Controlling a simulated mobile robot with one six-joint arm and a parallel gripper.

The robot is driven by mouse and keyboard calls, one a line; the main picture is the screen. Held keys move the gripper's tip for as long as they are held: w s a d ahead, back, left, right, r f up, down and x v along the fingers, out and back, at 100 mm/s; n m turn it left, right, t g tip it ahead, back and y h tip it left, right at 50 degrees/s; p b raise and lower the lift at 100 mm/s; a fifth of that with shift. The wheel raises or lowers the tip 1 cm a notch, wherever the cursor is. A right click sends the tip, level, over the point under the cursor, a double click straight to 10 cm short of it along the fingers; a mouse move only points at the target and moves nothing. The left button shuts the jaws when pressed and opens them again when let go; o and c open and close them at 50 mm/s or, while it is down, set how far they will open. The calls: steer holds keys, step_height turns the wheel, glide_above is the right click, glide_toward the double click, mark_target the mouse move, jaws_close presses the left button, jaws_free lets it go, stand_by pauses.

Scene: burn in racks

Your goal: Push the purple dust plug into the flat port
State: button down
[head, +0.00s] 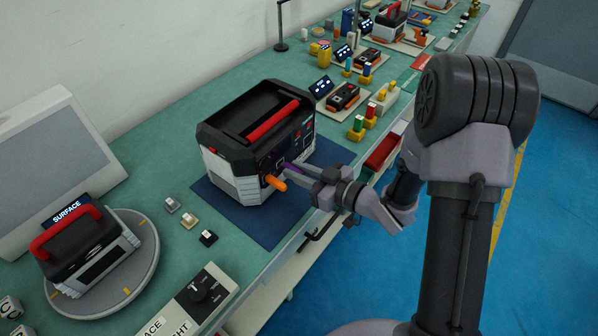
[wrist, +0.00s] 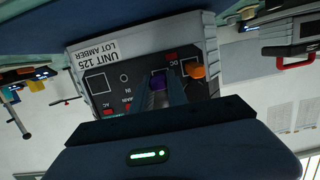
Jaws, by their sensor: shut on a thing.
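The unit (head: 235,178), a black and grey box with a red handle, stands on a dark blue mat (head: 262,228). My gripper (head: 296,170) is at its front panel, shut on the purple dust plug (head: 288,167). In the wrist view the purple plug (wrist: 158,78) sits between my fingertips (wrist: 156,93), against or just in front of the panel (wrist: 125,90). I cannot tell whether it is in a port; the plug and fingers hide the panel behind them. An orange plug (head: 275,183) sticks out of the panel beside it, near the DC label in the wrist view (wrist: 194,72).
Three small blocks (head: 190,220) lie left of the mat. A round turntable (head: 108,285) holds another red-handled unit (head: 82,250). A switch box (head: 203,292) stands at the bench front. Small coloured parts and stands (head: 366,118) line the bench further back.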

steer(key=shift+w+a, duration=0.35)
steer(key=shift+a, duration=0.1)
steer(key=c, duration=1.2)
jaws_free()
